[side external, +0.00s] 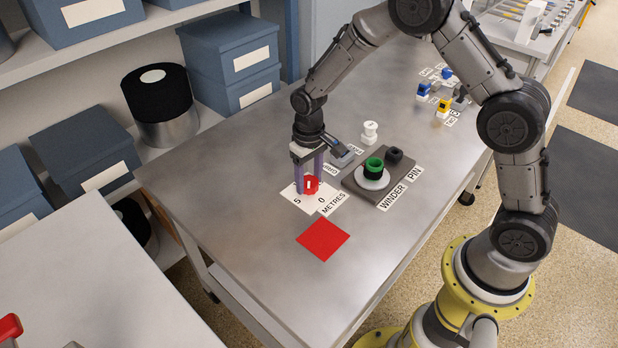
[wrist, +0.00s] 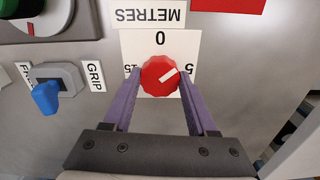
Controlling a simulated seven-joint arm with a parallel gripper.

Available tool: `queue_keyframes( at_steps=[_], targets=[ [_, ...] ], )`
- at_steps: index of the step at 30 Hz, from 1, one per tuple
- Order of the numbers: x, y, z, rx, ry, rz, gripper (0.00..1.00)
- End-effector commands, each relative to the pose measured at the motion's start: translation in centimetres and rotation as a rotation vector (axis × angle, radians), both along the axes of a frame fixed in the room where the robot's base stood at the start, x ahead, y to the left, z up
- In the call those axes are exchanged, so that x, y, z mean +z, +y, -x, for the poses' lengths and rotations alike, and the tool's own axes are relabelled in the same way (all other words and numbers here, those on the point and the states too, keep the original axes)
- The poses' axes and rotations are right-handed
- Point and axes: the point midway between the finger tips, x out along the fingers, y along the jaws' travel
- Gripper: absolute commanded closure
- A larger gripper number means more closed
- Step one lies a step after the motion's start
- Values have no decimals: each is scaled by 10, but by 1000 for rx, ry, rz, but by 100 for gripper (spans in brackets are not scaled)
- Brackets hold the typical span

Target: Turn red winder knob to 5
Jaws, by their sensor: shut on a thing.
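In the wrist view the knob (wrist: 158,78) has a white pointer line slanting to the upper right, roughly toward the 5 (wrist: 188,70). The 0 is above the knob and 15 is to its left. My gripper (wrist: 160,74) is shut on the knob, one purple finger on each side. In the side view my gripper (side external: 309,188) points straight down over the card, hiding part of the knob and card.
A grey winder plate (side external: 356,184) with a green spool (side external: 374,166) and a black knob (side external: 394,155) stands to the right. A blue lever (wrist: 46,97) labelled GRIP is close by. A red square (side external: 323,239) lies in front; the table around it is clear.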

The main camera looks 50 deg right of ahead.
Motion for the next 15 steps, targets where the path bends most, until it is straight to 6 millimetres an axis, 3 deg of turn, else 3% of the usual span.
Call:
queue_keyframes(
  at_steps=[15],
  targets=[
    [2, 0, -1, -463, -4, 0, 98]
  ],
)
